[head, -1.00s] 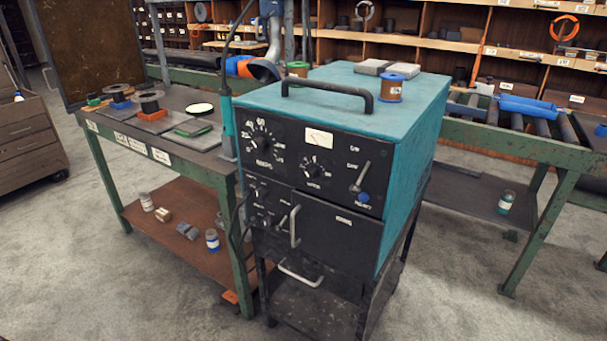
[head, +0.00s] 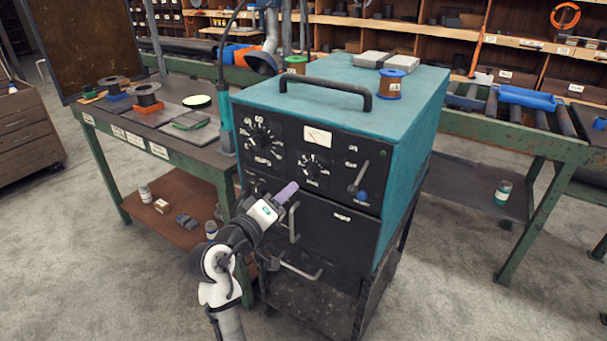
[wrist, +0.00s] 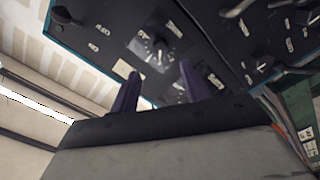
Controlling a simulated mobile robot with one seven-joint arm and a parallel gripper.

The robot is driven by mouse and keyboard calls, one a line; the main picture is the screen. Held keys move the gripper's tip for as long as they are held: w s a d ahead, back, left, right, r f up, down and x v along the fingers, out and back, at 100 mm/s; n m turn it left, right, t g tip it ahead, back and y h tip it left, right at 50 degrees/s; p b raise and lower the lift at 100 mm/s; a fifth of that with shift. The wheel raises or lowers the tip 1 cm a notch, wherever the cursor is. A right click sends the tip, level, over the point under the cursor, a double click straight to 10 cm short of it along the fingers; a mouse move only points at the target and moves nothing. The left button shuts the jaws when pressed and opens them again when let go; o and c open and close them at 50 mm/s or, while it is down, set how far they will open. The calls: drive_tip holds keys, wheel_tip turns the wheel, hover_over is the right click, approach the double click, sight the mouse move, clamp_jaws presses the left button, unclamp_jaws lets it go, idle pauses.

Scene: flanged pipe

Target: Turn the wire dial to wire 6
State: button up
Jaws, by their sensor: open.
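The welder's front panel carries a large dial (head: 262,138) at upper left and a smaller dial (head: 311,166) right of it, under a white meter. The labels are too blurred to tell for certain which is the wire dial, and the pointer settings are unreadable. My gripper (head: 287,192) is in front of the panel, just below and left of the smaller dial. In the wrist view, my gripper (wrist: 160,71) shows two separated dark fingers with nothing between them. A dial with white marks (wrist: 158,44) lies beyond their tips, apart from them.
A lever (head: 359,178) with a blue knob is right of the smaller dial. Lower knobs are partly hidden by my arm. A door handle (head: 294,222) sticks out just below my gripper. A workbench (head: 120,140) stands left, and open floor lies in front.

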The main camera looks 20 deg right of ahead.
sight(308, 175)
drive_tip(key=p+x, duration=0.2)
drive_tip(key=x, duration=0.7)
drive_tip(key=shift+w, duration=0.1)
drive_tip(key=c, duration=1)
drive_tip(key=shift+b, duration=0.35)
